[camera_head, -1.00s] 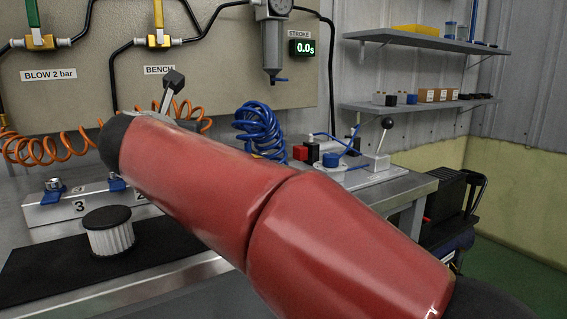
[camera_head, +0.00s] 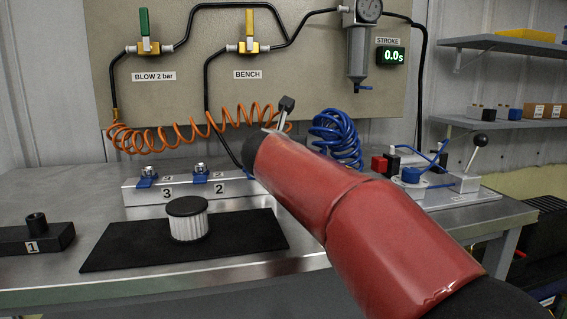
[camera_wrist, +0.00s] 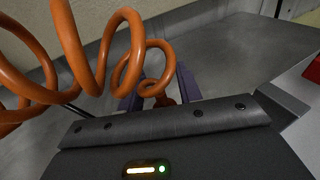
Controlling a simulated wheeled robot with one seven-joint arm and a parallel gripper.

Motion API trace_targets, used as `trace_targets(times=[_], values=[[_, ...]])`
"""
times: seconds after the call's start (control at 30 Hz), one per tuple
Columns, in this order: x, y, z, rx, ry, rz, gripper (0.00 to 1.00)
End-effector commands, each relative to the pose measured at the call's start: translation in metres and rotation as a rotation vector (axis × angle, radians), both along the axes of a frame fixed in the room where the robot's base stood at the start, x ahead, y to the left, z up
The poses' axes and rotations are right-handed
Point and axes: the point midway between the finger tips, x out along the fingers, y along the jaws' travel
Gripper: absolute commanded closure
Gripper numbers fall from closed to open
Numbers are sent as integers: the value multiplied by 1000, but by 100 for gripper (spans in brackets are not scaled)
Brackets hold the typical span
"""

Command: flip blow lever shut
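The blow lever is a green handle (camera_head: 144,22) standing upright on a brass valve on the wall panel, upper left in the head view, above the "BLOW 2 bar" label. Its valve sits on a horizontal stretch of black pipe. My gripper (camera_wrist: 159,92) shows in the wrist view with two dark bluish fingers set apart. Loops of an orange coiled hose (camera_wrist: 110,55) cross the view in front of the fingers, one partly between them; I cannot tell if they touch. The green lever is not in the wrist view.
A yellow lever (camera_head: 249,24) stands upright on the BENCH valve. The orange coil (camera_head: 180,133) hangs below the panel, and a blue coil (camera_head: 337,138) hangs to its right. A white filter with a black cap (camera_head: 188,219) stands on a black mat (camera_head: 120,243).

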Motion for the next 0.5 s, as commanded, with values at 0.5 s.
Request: trace_targets(times=[0.5], values=[[-1, 0, 0, 0, -1, 0, 100]])
